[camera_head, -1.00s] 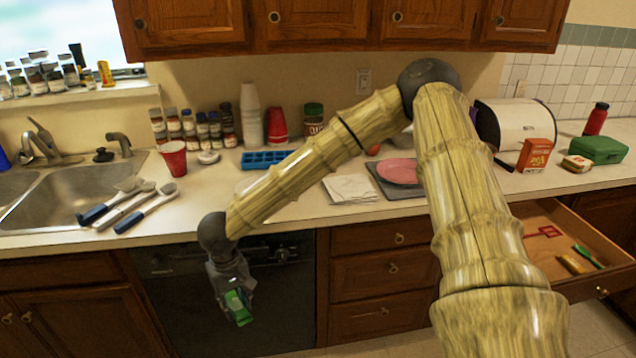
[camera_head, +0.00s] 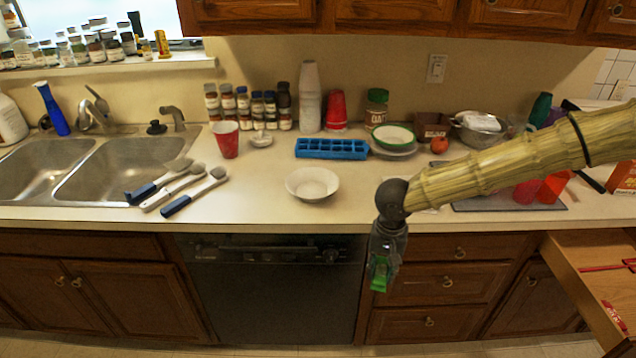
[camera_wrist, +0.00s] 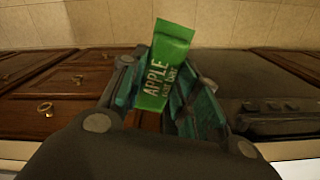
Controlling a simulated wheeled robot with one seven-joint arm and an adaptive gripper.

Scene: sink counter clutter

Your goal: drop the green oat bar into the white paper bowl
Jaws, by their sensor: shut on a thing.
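The green oat bar (camera_head: 380,275) hangs below my gripper (camera_head: 381,262), in front of the drawers and lower than the counter edge. In the wrist view the bar (camera_wrist: 166,68) stands between the two fingers, and my gripper (camera_wrist: 165,95) is shut on it. The bar's lettering reads "APPLE", with the lower part of the bar hidden between the fingers. The white paper bowl (camera_head: 313,184) sits on the counter, up and to the left of my gripper in the head view. The bowl looks empty.
A blue ice tray (camera_head: 332,148) lies behind the bowl. Several brushes (camera_head: 178,187) lie left of it, near the sink (camera_head: 110,172). A red cup (camera_head: 226,140) stands behind them. An open drawer (camera_head: 590,270) juts out at the right. The counter around the bowl is clear.

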